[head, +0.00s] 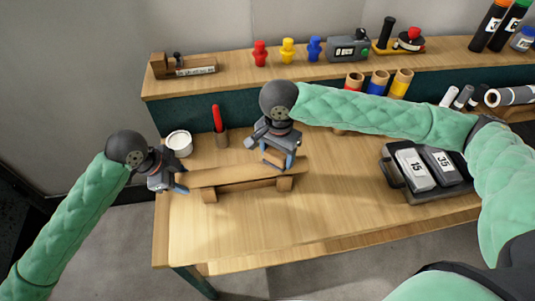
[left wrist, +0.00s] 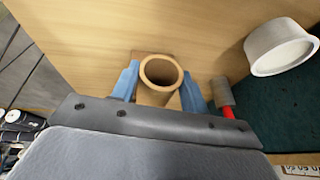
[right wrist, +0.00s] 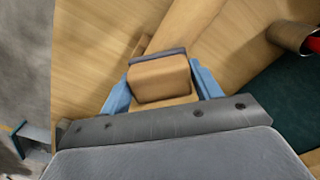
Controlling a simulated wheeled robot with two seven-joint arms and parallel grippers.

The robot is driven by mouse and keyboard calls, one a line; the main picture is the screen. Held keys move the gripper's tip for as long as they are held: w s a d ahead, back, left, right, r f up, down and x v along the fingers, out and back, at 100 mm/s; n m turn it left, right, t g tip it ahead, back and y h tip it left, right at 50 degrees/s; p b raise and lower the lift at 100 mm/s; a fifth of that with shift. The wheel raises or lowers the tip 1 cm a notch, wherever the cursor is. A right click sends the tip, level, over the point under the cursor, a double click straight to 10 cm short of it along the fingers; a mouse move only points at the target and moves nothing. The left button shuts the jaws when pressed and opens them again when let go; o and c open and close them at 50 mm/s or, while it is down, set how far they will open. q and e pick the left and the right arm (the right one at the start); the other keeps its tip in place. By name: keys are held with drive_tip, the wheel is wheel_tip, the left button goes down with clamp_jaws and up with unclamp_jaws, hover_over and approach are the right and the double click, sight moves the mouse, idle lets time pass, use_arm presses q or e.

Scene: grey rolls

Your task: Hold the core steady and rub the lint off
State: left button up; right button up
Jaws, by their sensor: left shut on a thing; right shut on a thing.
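The core, a brown cardboard tube (head: 232,176), lies level on a low wooden stand (head: 210,196) near the table's left side. My left gripper (head: 177,184) is shut on the tube's left end; its open, hollow end (left wrist: 160,72) shows between the blue fingers in the left wrist view. My right gripper (head: 278,161) is over the tube's right part. It is shut on a tan block (right wrist: 160,80) with a dark grey strip along its far edge. I cannot tell whether the block touches the tube. No lint can be made out.
A white tub (head: 179,143) and a red-handled tool in a brown holder (head: 221,137) stand behind the tube. The front middle of the table (head: 320,220) is clear.

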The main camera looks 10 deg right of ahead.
sight(255, 165)
drive_tip(key=shift+d, duration=1.9)
drive_tip(key=shift+a, duration=4.7)
drive_tip(key=shift+a+r, duration=0.1)
drive_tip(key=shift+a, duration=0.1)
wheel_tip(255, 165, up, 8)
drive_tip(key=shift+d, duration=0.1)
use_arm(q)
drive_tip(key=o, duration=1.1)
